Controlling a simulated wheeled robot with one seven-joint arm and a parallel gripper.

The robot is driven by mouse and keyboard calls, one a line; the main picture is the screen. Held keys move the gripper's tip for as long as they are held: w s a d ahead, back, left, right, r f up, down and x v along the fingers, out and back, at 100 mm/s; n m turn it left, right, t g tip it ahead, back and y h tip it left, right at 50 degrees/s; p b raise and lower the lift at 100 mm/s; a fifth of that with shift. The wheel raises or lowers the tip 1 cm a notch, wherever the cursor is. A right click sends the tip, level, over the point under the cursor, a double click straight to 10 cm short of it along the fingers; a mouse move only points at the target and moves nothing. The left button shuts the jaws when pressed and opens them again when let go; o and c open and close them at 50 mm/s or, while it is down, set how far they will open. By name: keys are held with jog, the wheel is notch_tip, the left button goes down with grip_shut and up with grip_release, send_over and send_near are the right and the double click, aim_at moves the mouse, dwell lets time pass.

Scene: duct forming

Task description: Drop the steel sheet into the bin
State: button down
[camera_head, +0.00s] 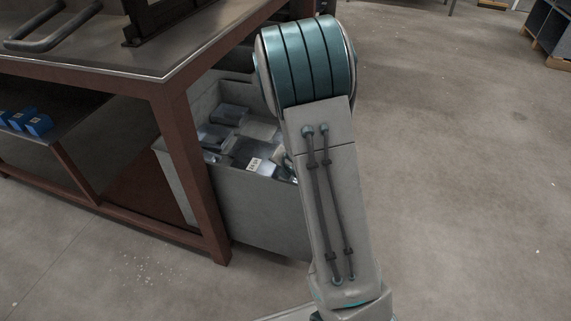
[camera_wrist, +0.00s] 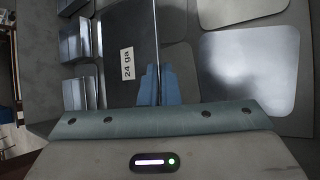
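A dark steel sheet with a white "24 ga" label (camera_wrist: 127,63) shows in the wrist view, just left of my fingers. In the head view a sheet with a white label (camera_head: 254,164) shows inside the grey bin (camera_head: 262,212). My gripper (camera_wrist: 158,72) shows in the wrist view as two blue fingers close together, over the sheets. A thin light line runs up from between them along the dark sheet's right edge. I cannot tell whether they pinch it or stand just apart. In the head view my arm hides most of the gripper.
Several other metal sheets (camera_wrist: 250,68) lie around in the bin. A workbench (camera_head: 110,66) with a brown frame stands close left of the bin, its leg in front of the bin's side. Blue boxes (camera_head: 38,124) sit on its lower shelf.

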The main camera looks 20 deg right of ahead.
jog(key=shift+f+b, duration=0.5)
jog(key=shift+s, duration=0.1)
jog(key=c, duration=1.7)
grip_release()
jog(key=shift+s+a+f, duration=0.1)
jog(key=shift+s+f, duration=0.05)
jog(key=shift+f, duration=0.05)
jog(key=shift+r, duration=0.15)
jog(key=shift+r+p, duration=0.6)
jog(key=shift+p, duration=0.45)
jog(key=s+r+m+g+h+p, duration=0.1)
jog(key=s+r+m+g+p, duration=0.25)
jog(key=s+r+m, duration=1.05)
jog(key=s+a+r+m+g, duration=0.1)
jog(key=s+m, duration=0.3)
jog(key=s+a+r+m+g, duration=0.1)
jog(key=s+a+m+g, duration=0.1)
jog(key=s+m, duration=0.2)
jog(key=s+a+r+m+g, duration=0.1)
jog(key=s+a+r+m, duration=0.1)
jog(key=s+m, duration=0.2)
jog(key=shift+a+m+y+b, duration=0.1)
jog(key=shift+m+y+b, duration=0.2)
jog(key=shift+m+y, duration=0.1)
